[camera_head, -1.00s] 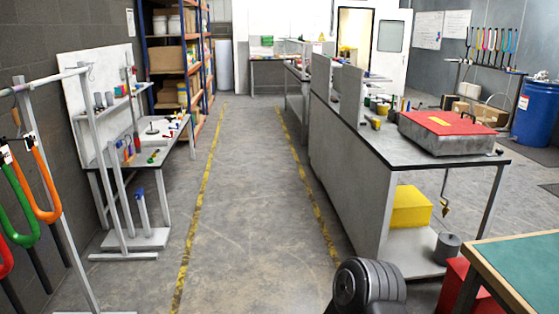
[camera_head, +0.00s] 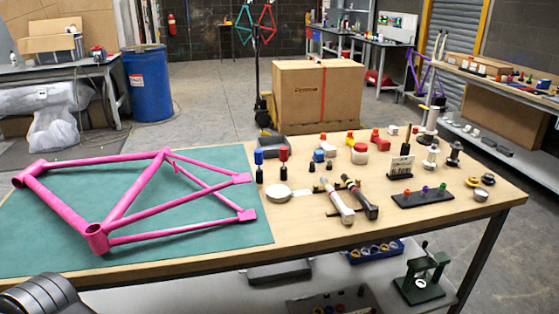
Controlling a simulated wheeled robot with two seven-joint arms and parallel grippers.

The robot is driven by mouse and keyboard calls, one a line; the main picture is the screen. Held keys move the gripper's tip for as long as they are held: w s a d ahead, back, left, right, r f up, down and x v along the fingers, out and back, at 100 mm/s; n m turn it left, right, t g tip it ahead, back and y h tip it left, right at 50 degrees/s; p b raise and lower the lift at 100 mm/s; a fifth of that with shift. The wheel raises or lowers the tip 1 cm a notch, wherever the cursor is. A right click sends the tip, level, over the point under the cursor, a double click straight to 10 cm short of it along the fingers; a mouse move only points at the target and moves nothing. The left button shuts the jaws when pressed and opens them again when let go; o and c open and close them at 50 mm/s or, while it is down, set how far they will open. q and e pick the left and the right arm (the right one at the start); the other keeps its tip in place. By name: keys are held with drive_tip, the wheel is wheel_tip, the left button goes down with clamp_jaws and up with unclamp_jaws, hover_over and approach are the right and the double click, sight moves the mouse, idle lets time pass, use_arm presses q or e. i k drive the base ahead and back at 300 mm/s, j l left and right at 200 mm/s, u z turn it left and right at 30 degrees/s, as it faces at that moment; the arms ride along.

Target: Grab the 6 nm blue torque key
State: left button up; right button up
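On the wooden bench (camera_head: 300,225), a small upright piece with a blue top and dark lower part (camera_head: 258,164) stands just right of the green mat. A similar red-topped piece (camera_head: 283,164) stands right of it. Another small blue-topped piece (camera_head: 318,156) is further right, near red and white parts. I cannot read a torque marking on any of them, so which is the 6 nm blue key is unclear. A dark rounded part of my arm shows at the bottom left. Neither gripper is in view.
A pink bicycle frame (camera_head: 105,237) lies on the green mat (camera_head: 238,225). A large cardboard box (camera_head: 318,95) stands behind.

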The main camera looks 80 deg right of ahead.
sight(259, 161)
drive_tip(key=z, duration=2.8)
